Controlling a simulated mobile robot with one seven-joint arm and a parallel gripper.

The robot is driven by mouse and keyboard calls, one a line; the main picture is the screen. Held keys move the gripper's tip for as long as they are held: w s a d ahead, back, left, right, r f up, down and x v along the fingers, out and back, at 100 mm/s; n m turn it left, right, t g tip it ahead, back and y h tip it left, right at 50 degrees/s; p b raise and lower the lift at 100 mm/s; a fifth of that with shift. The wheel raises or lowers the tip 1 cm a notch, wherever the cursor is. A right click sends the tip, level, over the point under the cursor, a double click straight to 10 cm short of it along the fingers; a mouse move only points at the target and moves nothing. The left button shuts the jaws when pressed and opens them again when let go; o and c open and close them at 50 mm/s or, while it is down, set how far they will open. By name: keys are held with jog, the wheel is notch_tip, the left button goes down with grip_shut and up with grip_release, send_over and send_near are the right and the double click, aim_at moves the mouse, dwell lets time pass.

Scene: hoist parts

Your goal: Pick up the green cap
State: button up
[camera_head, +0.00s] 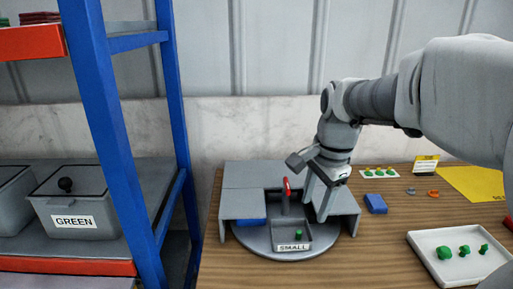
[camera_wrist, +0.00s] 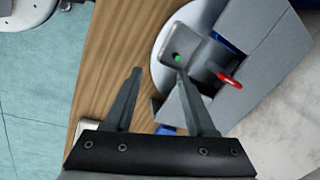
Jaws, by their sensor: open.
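A small green piece (camera_head: 298,234), which may be the green cap, sits in the grey compartment labelled SMALL (camera_head: 291,247) on the round turntable (camera_head: 262,247). It shows as a green dot in the wrist view (camera_wrist: 176,57), just beyond the right fingertip. My gripper (camera_head: 318,203) is open and empty, pointing down at the right side of the grey housing (camera_head: 240,184). Its two spread fingers also show in the wrist view (camera_wrist: 158,74). More green pieces (camera_head: 464,250) lie in the white tray (camera_head: 424,244) at right; which green piece is the cap, I cannot tell.
A red handle (camera_head: 287,187) stands up beside the compartment. A blue block (camera_head: 375,203) lies right of the housing. A card with green pieces (camera_head: 378,172) lies behind. A blue-post shelf (camera_head: 110,130) with a GREEN bin (camera_head: 74,221) stands left.

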jog(key=w+r+m+g+p, duration=0.2)
jog(key=w+m+p, duration=0.4)
jog(key=w, duration=0.2)
jog(key=m, duration=0.1)
send_over(299, 231)
jog(key=shift+h, duration=0.3)
jog(key=f, duration=1.2)
jog(key=shift+w+d+f+b, duration=0.1)
jog(key=shift+w+d+b, duration=0.1)
jog(key=shift+b, duration=0.2)
jog(key=shift+s+a+f+b, duration=0.1)
jog(key=shift+s+f+b, duration=0.1)
jog(key=shift+f, duration=1.2)
jog(key=shift+s+a+f+b, duration=0.1)
jog(key=shift+f+b, duration=0.05)
jog(key=shift+f, duration=1.2)
grip_shut()
